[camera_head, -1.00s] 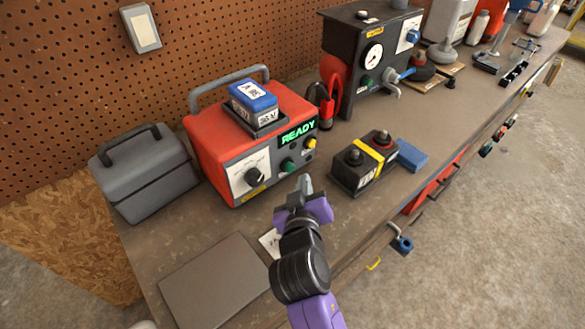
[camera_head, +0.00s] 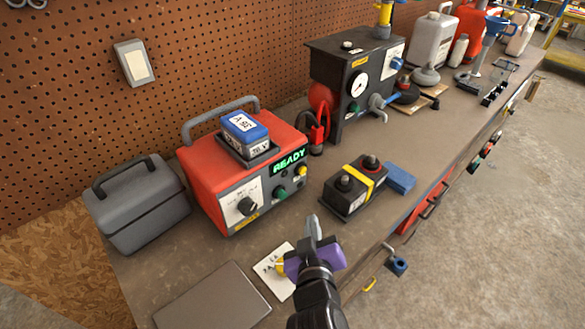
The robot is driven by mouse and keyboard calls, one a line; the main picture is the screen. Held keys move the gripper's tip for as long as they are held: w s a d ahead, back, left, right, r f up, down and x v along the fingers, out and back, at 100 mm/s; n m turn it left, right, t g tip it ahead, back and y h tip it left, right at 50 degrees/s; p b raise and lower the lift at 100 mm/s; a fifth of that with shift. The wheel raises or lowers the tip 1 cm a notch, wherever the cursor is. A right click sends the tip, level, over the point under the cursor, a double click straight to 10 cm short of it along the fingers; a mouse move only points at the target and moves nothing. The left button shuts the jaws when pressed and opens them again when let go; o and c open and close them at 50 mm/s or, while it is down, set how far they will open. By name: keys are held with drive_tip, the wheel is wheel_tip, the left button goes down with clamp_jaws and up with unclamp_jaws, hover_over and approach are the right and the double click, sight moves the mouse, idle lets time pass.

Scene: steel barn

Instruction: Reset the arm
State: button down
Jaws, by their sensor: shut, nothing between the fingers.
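My gripper (camera_head: 313,229) is at the lower middle of the head view, over the front part of the workbench. Its grey fingers are shut with nothing between them. The purple part of my wrist sits just behind the fingers. The gripper is apart from the black battery with a yellow band (camera_head: 353,189), which stands beyond it to the upper right. The red charger (camera_head: 257,184) with a green READY display stands to the upper left of the gripper. A blue-topped battery pack (camera_head: 244,128) sits on top of the charger.
A grey toolbox (camera_head: 140,205) stands left of the charger. A flat grey plate (camera_head: 212,299) and a white card (camera_head: 272,262) lie near the front. A blue block (camera_head: 398,179) is beside the black battery. A black gauge unit (camera_head: 350,80) stands behind. The floor at right is clear.

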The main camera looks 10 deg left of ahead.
wheel_tip(320, 180, up, 4)
drive_tip(key=s+a+t+y, duration=0.1)
drive_tip(key=a+y, duration=0.2)
drive_tip(key=s+d+m+h, duration=0.1)
drive_tip(key=s+d+m, duration=0.1)
drive_tip(key=s+d, duration=0.6)
drive_tip(key=s+d+m+h, duration=0.2)
drive_tip(key=s+d, duration=0.7)
drive_tip(key=s, duration=0.7)
drive_tip(key=s+d+m+h, duration=0.2)
drive_tip(key=s+d+m, duration=0.1)
drive_tip(key=s+d, duration=0.6)
drive_tip(key=s, duration=0.3)
drive_tip(key=shift+s+r+g, duration=0.2)
drive_tip(key=shift+s+g, duration=0.05)
drive_tip(key=shift+g, duration=0.05)
